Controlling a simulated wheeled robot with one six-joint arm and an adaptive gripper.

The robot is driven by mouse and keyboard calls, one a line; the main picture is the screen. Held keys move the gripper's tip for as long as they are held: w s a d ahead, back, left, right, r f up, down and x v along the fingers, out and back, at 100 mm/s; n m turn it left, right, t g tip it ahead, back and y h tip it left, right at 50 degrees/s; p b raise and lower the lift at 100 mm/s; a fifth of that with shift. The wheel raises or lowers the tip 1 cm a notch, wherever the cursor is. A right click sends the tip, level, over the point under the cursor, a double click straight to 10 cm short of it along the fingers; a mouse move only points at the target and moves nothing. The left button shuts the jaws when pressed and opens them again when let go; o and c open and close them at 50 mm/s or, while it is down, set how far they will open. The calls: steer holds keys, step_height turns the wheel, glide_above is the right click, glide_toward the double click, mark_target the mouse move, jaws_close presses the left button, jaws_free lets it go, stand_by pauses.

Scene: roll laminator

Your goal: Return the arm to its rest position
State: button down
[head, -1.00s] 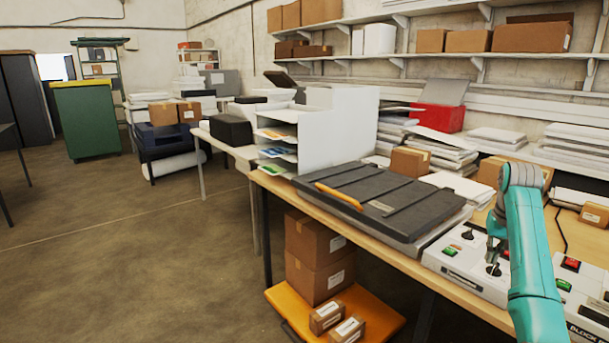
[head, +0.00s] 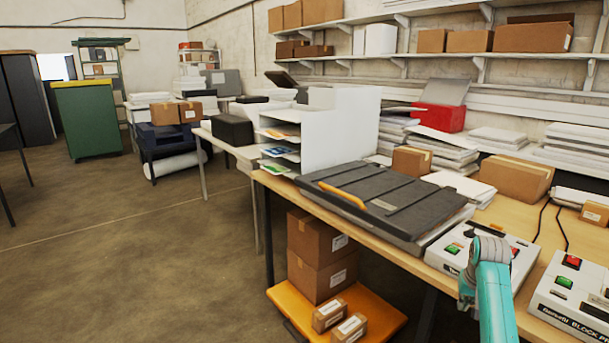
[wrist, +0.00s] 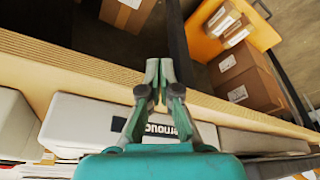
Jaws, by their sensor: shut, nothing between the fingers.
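My gripper (wrist: 158,68) shows in the wrist view with its two green fingers together and nothing between them. It points down past the front edge of the wooden workbench (wrist: 60,65). A white machine with dark lettering (wrist: 75,120) lies behind the fingers, partly hidden by them. In the head view, my teal arm stands at the lower right, in front of a white control box (head: 442,255) with green and red buttons. The arm hides part of this box. The gripper itself is mostly hidden behind the arm there.
A dark flat press-like unit (head: 385,200) lies on the bench, left of the box. A second white box (head: 575,300) with green and red buttons stands at right. Cartons (head: 318,275) sit on an orange platform (head: 375,303) below. The floor at left is open.

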steer(key=s+a+f+t, duration=0.1)
steer(key=s+a+f, duration=0.4)
steer(key=f, duration=0.5)
steer(key=s+a+f+t, duration=0.2)
steer(key=s+a+f, duration=0.25)
steer(key=f, duration=0.65)
steer(key=s+a+f+n+t, duration=0.1)
steer(key=s+a+f, duration=0.25)
steer(key=s, duration=0.55)
steer(key=s+a+f+n+t, duration=0.1)
steer(key=s+a+f, duration=0.3)
steer(key=s, duration=0.5)
steer(key=s+a+r+t, duration=0.1)
steer(key=s+a+r, duration=0.15)
steer(key=s, duration=0.45)
steer(key=s+a+r+t, duration=0.2)
steer(key=s+r, duration=0.1)
steer(key=s, duration=0.4)
steer(key=s+a+r+t, duration=0.1)
steer(key=s+a+r, duration=0.15)
steer(key=s, duration=0.55)
steer(key=s+a+r+n+t, duration=0.1)
steer(key=s+r, duration=0.5)
steer(key=r, duration=0.3)
steer(key=s+a+r+t+y, duration=0.1)
steer(key=s+r, duration=0.5)
steer(key=r, duration=0.3)
steer(key=shift+s+r+n+t, duration=0.15)
steer(key=shift+s+n+t, duration=0.15)
steer(key=shift+s+n, duration=0.1)
